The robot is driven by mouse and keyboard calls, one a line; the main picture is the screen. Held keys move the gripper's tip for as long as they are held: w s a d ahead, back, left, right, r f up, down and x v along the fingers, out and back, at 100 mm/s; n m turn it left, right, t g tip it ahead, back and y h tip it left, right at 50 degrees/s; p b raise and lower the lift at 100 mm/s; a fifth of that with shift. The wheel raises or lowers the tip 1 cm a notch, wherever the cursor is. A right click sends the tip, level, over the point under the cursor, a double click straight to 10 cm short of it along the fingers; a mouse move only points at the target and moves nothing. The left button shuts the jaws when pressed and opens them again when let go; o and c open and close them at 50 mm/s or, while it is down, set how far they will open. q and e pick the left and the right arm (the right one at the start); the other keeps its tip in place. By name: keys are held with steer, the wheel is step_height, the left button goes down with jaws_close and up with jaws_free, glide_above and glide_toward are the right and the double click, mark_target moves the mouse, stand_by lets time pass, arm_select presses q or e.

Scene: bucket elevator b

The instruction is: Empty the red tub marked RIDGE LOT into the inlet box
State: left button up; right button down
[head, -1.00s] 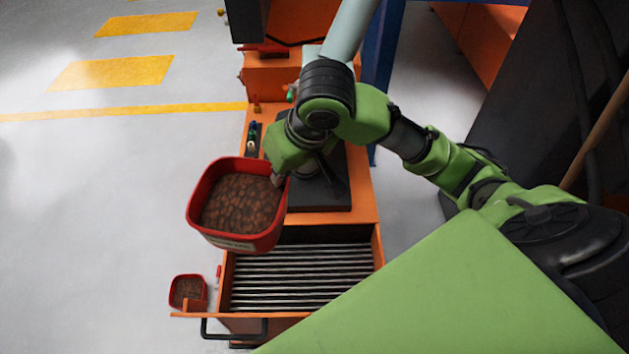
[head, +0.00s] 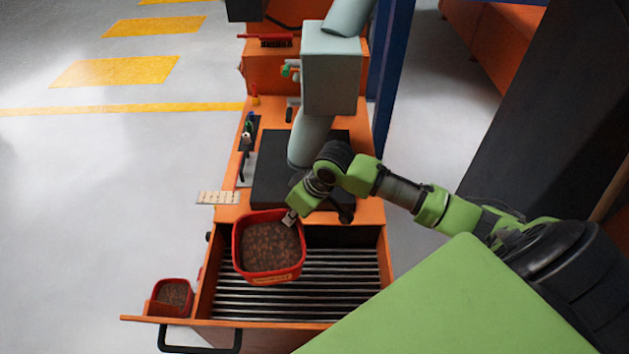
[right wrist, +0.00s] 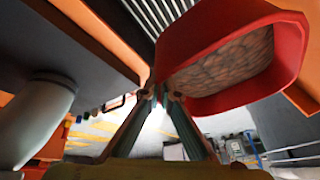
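A red tub (head: 237,250) filled with brown lumps hangs over the left part of the inlet box. It looks roughly level. The pale label on its front is too small to read. The inlet box (head: 388,268) is orange, with dark parallel bars across its opening. My right gripper (head: 290,218) is shut on the tub's rim at its back right corner. In the right wrist view the fingers (right wrist: 160,93) meet at the rim of the red tub (right wrist: 205,38), and the brown load shows inside. My left gripper is out of view.
A smaller red tub (head: 172,282) with brown contents stands left of the inlet box, beside its orange front ledge (head: 230,325). A black handle (head: 200,349) sticks out in front. A grey column (head: 312,140) stands behind on a black plate. The floor at left is clear.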

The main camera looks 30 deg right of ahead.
steer(key=shift+n+y, duration=0.3)
steer(key=shift+n, duration=0.5)
steer(key=w+d+f, duration=0.1)
steer(key=w+d, duration=0.2)
steer(key=d, duration=0.1)
steer(key=w+d+f, duration=0.1)
steer(key=w+d, duration=0.3)
steer(key=w+d+f, duration=0.2)
steer(key=w+d, duration=0.1)
steer(key=d, duration=0.1)
steer(key=shift+w+d+f, duration=0.1)
steer(key=shift+w+d, duration=0.05)
steer(key=shift+d, duration=0.2)
steer(key=shift+w+d, duration=0.25)
steer(key=shift+d, duration=0.3)
